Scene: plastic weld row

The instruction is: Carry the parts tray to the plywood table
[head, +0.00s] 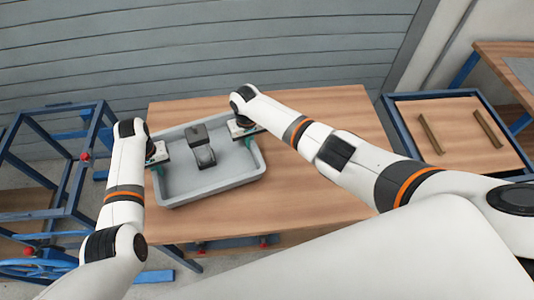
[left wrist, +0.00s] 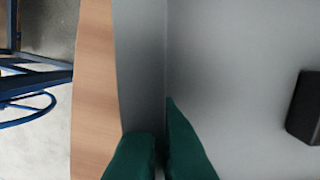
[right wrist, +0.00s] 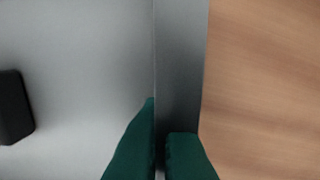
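The parts tray (head: 222,180) is a shallow grey tray on the left part of a wooden-topped table (head: 310,205). It holds a dark grey block-like part (head: 201,147). My left gripper (head: 158,166) is at the tray's left wall, with one green finger on each side of it. In the left wrist view the fingers (left wrist: 160,140) close on that wall. My right gripper (head: 247,141) straddles the tray's right wall. In the right wrist view its fingers (right wrist: 160,140) close on that wall. The tray looks level and appears to rest on the table.
A blue-framed stand (head: 60,165) is at the left. At the right, a blue-rimmed wooden surface (head: 460,135) carries two brown bars. Another wooden table (head: 500,55) is at the far right. A grey slatted wall (head: 210,50) is behind. The table right of the tray is clear.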

